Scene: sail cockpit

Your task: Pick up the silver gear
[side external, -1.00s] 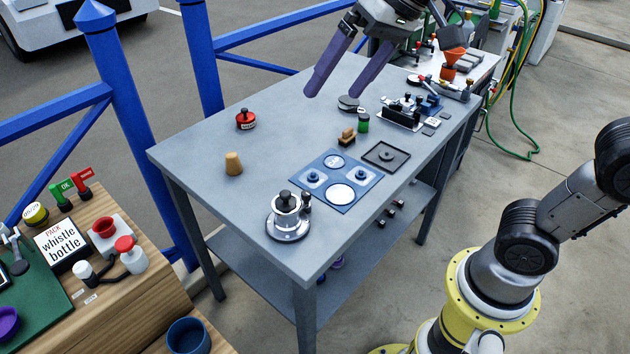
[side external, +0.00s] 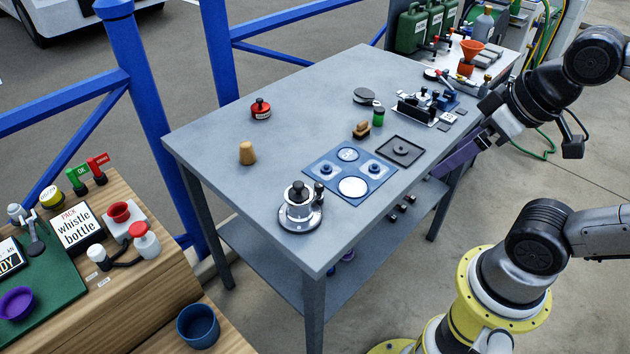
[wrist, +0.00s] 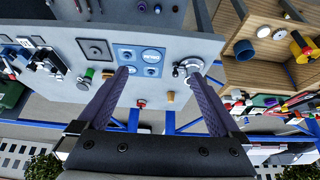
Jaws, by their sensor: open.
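No thing with clear gear teeth can be made out. A flat grey round disc (side external: 364,96) lies towards the back of the grey table and may be the silver gear; it also shows in the wrist view (wrist: 83,85). A silver round fixture with a black knob (side external: 300,208) stands at the front corner. A blue mat (side external: 327,164) holds pale round spots and small blue-and-white round parts. My gripper (wrist: 160,75) has two long purple fingers, spread wide and empty.
On the grey table (side external: 215,130) stand a red knob (side external: 261,109), a tan cone (side external: 247,153), a wooden brush-like block (side external: 361,130), a green jar (side external: 378,117), a black tray (side external: 400,150) and a metal vise-like device (side external: 425,103).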

